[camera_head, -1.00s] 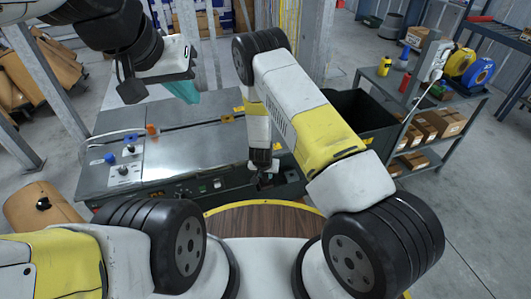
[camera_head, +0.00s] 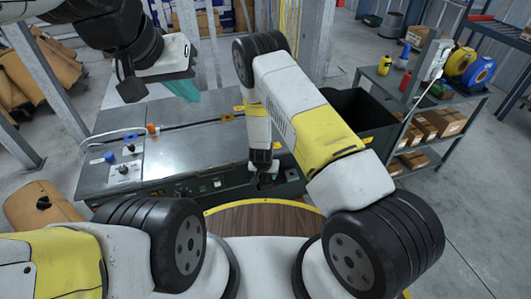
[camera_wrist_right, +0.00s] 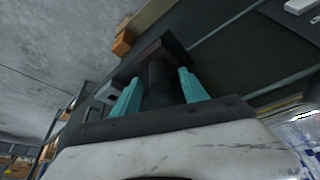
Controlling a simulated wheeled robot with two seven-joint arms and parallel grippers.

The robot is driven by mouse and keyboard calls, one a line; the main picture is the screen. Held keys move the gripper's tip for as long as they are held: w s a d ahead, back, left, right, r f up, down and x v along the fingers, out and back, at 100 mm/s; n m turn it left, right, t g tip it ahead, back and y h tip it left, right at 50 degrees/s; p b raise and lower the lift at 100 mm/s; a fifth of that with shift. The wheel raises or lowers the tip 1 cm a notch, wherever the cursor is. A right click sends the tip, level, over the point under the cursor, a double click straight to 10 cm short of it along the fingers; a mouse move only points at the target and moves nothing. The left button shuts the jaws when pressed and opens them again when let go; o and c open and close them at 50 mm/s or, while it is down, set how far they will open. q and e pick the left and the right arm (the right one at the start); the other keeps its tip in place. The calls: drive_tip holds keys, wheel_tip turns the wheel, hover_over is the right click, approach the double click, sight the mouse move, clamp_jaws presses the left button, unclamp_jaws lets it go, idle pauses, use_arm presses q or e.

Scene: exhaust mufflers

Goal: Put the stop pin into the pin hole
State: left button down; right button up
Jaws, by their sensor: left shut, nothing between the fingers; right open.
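My left gripper (camera_head: 184,89) hangs above the back of the workbench in the head view, its teal fingers shut and empty. My right gripper (camera_head: 265,180) is low at the bench's front edge, mostly hidden by its own wrist. In the right wrist view its teal fingers (camera_wrist_right: 160,92) are open, apart on both sides of a dark cylindrical part (camera_wrist_right: 157,82) with a wider dark block at its far end. I cannot tell whether this part is the stop pin, or whether the fingers touch it. The pin hole cannot be made out.
The grey workbench (camera_head: 195,146) carries a long dark rod (camera_head: 203,123), and knobs (camera_head: 124,170) at its left. A black bin (camera_head: 368,113) stands to its right, beside a shelf with cardboard boxes (camera_head: 440,122). An orange block (camera_wrist_right: 123,43) shows in the wrist view.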

drive_tip(key=v, duration=0.7)
drive_tip(key=shift+r, duration=0.4)
drive_tip(key=shift+s, duration=0.15)
wheel_tip(320, 180, up, 31)
drive_tip(key=s+d+y, duration=0.2)
drive_tip(key=d+y, duration=0.1)
drive_tip(key=y, duration=0.1)
drive_tip(key=s+d+r, duration=0.4)
drive_tip(key=s+r, duration=0.1)
drive_tip(key=s, duration=0.2)
drive_tip(key=s+d+r+n+t, duration=0.1)
drive_tip(key=s+d+r, duration=0.2)
drive_tip(key=s+r, duration=0.3)
drive_tip(key=s+d+r+n+h, duration=0.1)
drive_tip(key=s+d+r, duration=0.3)
drive_tip(key=s, duration=0.4)
drive_tip(key=shift+s+d+r+t, duration=0.25)
drive_tip(key=shift+d+r+t, duration=0.15)
drive_tip(key=shift+r, duration=0.4)
